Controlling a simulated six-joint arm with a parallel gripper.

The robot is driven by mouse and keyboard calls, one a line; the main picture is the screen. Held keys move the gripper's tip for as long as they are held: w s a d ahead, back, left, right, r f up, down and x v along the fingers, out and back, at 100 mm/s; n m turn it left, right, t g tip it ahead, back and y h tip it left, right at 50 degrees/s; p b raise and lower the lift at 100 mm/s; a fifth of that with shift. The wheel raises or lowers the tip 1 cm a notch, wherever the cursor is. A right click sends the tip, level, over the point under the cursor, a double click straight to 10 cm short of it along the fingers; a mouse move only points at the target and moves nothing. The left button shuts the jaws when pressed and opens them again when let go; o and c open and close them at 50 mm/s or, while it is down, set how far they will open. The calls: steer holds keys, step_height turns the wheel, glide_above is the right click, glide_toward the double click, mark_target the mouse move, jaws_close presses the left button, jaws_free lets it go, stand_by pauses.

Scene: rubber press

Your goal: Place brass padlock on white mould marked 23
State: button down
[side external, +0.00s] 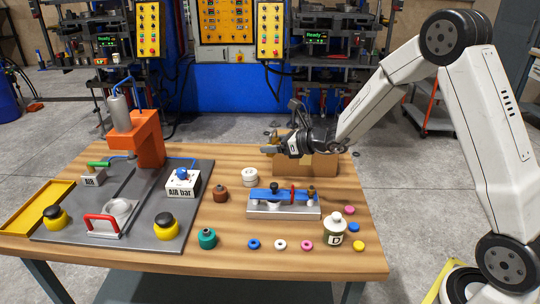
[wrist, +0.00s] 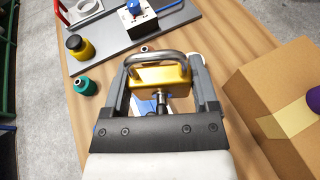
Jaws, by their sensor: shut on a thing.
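My gripper (wrist: 163,65) is shut on the brass padlock (wrist: 158,77), a yellow-gold body with a grey steel shackle, held between the two fingers in the wrist view. In the side view my gripper (side external: 272,149) is above the back of the wooden table, in front of a cardboard box. The padlock is hard to make out there. A white round mould (side external: 250,177) stands on the table, below and left of my gripper. Its marking is too small to read. It is not clearly seen in the wrist view. The padlock is apart from it.
A brown mould (side external: 220,195) and a green mould (side external: 207,238) stand nearby. A blue-topped rack (side external: 283,211) is right of the white mould. A cardboard box (side external: 318,167) is behind. The grey press plate (side external: 65,229) fills the left side. Coloured rings and a bottle (side external: 334,229) stand in front.

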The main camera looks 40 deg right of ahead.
steer(key=w+f, duration=0.4)
steer(key=w, duration=0.5)
glide_above(246, 171)
steer(key=s, duration=0.1)
step_height(246, 171, down, 4)
steer(key=shift+s+f, duration=0.15)
steer(key=shift+w+f, duration=0.45)
steer(key=shift+w, duration=0.05)
steer(key=shift+f, duration=0.1)
steer(key=shift+w+f, duration=0.2)
steer(key=shift+f, duration=1.55)
steer(key=shift+f, duration=0.2)
jaws_free()
